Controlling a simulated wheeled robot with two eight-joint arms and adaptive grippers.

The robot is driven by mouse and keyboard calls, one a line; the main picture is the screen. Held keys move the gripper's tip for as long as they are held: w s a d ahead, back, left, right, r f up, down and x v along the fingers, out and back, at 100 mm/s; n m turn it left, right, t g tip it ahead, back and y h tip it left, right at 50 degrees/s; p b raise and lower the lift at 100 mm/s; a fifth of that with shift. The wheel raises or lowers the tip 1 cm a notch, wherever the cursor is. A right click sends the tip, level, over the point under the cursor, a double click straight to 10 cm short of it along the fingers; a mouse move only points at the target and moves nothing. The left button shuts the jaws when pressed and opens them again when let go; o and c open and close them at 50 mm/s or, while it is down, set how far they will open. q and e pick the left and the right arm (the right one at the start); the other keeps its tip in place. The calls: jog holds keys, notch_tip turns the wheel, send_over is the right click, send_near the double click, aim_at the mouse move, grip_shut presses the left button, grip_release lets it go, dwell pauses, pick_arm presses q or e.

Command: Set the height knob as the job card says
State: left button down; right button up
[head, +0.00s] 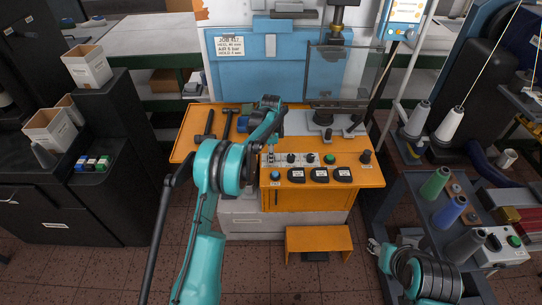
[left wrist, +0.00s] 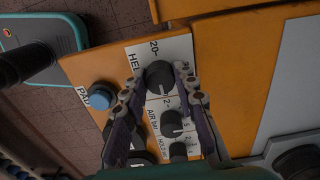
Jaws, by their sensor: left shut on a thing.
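The job card (head: 230,46) is on the blue back panel in the head view; it reads JOB and HEEL, and its small figures are hard to read. The heel height knob (left wrist: 159,74) is black and round, on a white label strip with HEEL and 20 beside it. My left gripper (left wrist: 158,78) has one finger on each side of this knob and is shut on it. In the head view my left gripper (head: 271,154) covers the knob. The knob's pointer cannot be made out. My right gripper (head: 374,247) is low at the right, away from the panel, its fingers unclear.
The AIR knob (left wrist: 172,123) and another black knob (left wrist: 178,150) sit close by on the strip. A blue button (left wrist: 101,95) is beside the gripper. The orange bench (head: 358,181) also carries a green button (head: 329,158) and hammers (head: 227,124).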

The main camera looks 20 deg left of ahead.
dwell(0.5)
pick_arm(q)
jog(key=c, duration=1.2)
grip_release()
notch_tip(320, 180, up, 12)
